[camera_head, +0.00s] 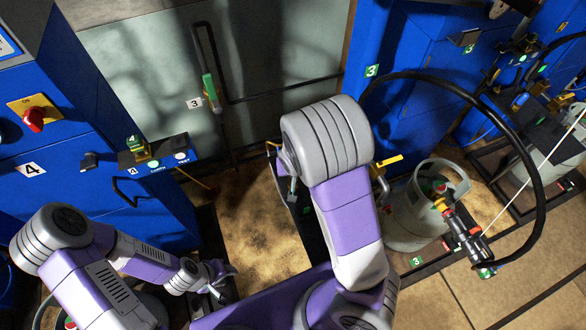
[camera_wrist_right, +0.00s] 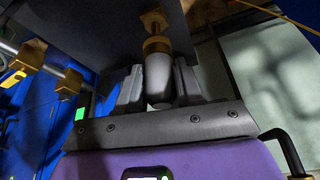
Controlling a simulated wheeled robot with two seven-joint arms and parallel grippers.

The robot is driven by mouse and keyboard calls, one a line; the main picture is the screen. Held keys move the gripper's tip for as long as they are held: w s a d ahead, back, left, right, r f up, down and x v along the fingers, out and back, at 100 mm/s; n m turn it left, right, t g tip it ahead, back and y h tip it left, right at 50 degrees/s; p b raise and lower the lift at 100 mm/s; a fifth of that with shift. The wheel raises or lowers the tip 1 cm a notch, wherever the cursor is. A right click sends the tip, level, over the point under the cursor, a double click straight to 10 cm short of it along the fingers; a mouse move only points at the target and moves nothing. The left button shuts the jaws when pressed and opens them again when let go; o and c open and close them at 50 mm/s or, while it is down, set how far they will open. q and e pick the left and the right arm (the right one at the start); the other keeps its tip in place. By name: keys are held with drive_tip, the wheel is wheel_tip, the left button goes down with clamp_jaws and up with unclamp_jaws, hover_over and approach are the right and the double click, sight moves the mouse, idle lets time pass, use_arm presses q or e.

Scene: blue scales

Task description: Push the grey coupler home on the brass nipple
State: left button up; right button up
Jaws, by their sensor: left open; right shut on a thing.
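The grey coupler (camera_wrist_right: 158,82) shows in the right wrist view as a short, smooth cylinder between the fingers. My right gripper (camera_wrist_right: 160,92) is shut on it, one finger on each side. The brass nipple (camera_wrist_right: 156,45) is directly beyond the coupler's far end, in line with it, and joins a brass block. The two appear to meet, but I cannot tell how deep the nipple sits. In the head view my right arm hides the coupler and nipple. My left gripper (camera_head: 222,281) is open and empty, low at the left of centre.
A grey gas cylinder (camera_head: 411,222) stands right of my right arm, with a black hose (camera_head: 541,180) looping beside it. Blue cabinets (camera_head: 90,190) stand left and right. A yellow lever (camera_wrist_right: 13,79) and brass fittings (camera_wrist_right: 68,82) lie left of the nipple.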

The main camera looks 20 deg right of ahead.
drive_tip(key=shift+f+b, duration=1.3)
drive_tip(key=shift+f, duration=0.45)
drive_tip(key=o, duration=1.2)
drive_tip(key=shift+c, duration=0.2)
drive_tip(key=shift+r, duration=0.1)
drive_tip(key=d+p+v, duration=0.1)
drive_tip(key=p+v, duration=0.3)
drive_tip(key=v, duration=0.3)
drive_tip(key=shift+a+r, duration=0.25)
drive_tip(key=shift+a, duration=0.3)
drive_tip(key=shift+s, duration=0.1)
